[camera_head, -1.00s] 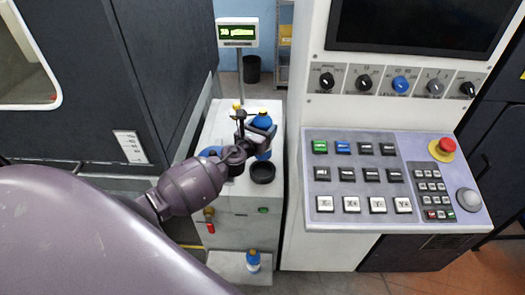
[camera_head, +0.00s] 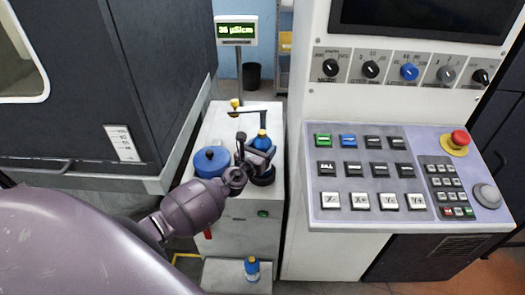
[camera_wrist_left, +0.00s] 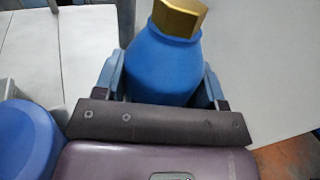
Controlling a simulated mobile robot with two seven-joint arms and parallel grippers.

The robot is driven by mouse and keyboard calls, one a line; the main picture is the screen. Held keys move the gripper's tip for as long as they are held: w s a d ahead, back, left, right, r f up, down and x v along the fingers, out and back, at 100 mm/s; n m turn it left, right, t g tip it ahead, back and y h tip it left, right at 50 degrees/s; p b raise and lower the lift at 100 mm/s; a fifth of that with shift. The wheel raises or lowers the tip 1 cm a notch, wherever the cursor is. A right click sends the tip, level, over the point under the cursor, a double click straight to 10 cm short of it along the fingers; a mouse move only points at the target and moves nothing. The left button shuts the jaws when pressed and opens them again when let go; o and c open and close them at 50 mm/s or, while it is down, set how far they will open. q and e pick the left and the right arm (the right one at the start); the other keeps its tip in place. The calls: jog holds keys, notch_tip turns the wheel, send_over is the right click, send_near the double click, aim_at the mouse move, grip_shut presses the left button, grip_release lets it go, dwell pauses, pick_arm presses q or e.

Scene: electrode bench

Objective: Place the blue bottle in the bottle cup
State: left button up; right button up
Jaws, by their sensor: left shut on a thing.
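A blue bottle (camera_head: 262,141) with a gold cap is upright in my left gripper (camera_head: 258,154). In the left wrist view the bottle (camera_wrist_left: 167,66) stands between the two fingers, which press on its sides. My right gripper is in neither view.
A blue lidded pot (camera_head: 209,162) stands left of the gripper. A thin post with an arm (camera_head: 235,112) rises behind the bottle. A second blue bottle (camera_head: 251,268) stands on the low step. The control panel (camera_head: 400,180) bounds the right side.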

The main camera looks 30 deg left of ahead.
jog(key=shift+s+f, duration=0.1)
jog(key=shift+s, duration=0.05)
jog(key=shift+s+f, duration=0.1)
